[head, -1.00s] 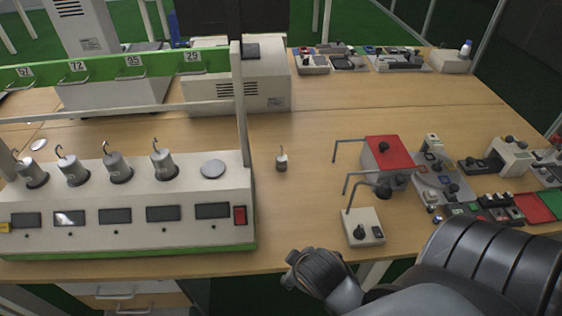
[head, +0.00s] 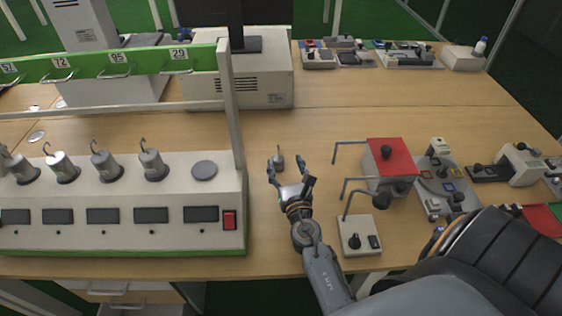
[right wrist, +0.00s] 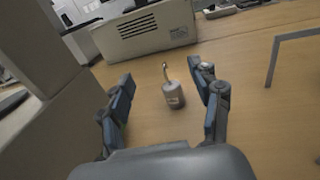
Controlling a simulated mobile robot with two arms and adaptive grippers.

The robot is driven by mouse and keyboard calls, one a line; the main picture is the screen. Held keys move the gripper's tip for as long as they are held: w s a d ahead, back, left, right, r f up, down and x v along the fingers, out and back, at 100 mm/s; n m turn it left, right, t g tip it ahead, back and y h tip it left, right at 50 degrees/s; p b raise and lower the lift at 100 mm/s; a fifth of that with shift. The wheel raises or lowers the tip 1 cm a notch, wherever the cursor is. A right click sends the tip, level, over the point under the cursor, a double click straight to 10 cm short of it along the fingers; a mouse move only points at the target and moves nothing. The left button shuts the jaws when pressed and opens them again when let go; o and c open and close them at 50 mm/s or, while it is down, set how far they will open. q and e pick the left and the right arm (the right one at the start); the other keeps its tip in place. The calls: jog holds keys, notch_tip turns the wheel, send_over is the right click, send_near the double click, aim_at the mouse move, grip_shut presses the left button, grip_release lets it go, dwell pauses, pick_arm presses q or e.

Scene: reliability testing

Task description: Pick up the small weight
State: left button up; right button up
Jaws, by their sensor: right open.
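The small weight (head: 279,161) is a grey cylinder with a thin hook on top. It stands upright on the wooden table, right of the weighing station. My right gripper (head: 287,170) is open just in front of it, and the weight sits around the fingertips in the head view. In the right wrist view the weight (right wrist: 173,94) stands between and slightly beyond the two spread fingers (right wrist: 165,95), apart from both. My left gripper is not in view.
The weighing station (head: 120,180) with several larger hooked weights and a green bar stands close on the left. A small beige device (head: 360,236) and a red-topped box (head: 390,152) with grey rods stand on the right.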

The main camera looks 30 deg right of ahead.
jog(key=b, duration=0.5)
send_near(280, 163)
jog(key=shift+w+d+f, duration=0.1)
jog(key=shift+w+d, duration=0.05)
jog(key=shift+w, duration=0.3)
jog(key=shift+w+d+f, duration=0.15)
jog(key=shift+w, duration=0.3)
jog(key=shift+w+d+r+p, duration=0.2)
jog(key=shift+w+r+p, duration=0.1)
jog(key=shift+w+p, duration=0.05)
jog(key=x, duration=0.6)
jog(key=shift+w+d+f, duration=0.1)
jog(key=shift+w+d, duration=0.05)
jog(key=shift+w, duration=0.25)
jog(key=shift+s, duration=0.1)
grip_shut()
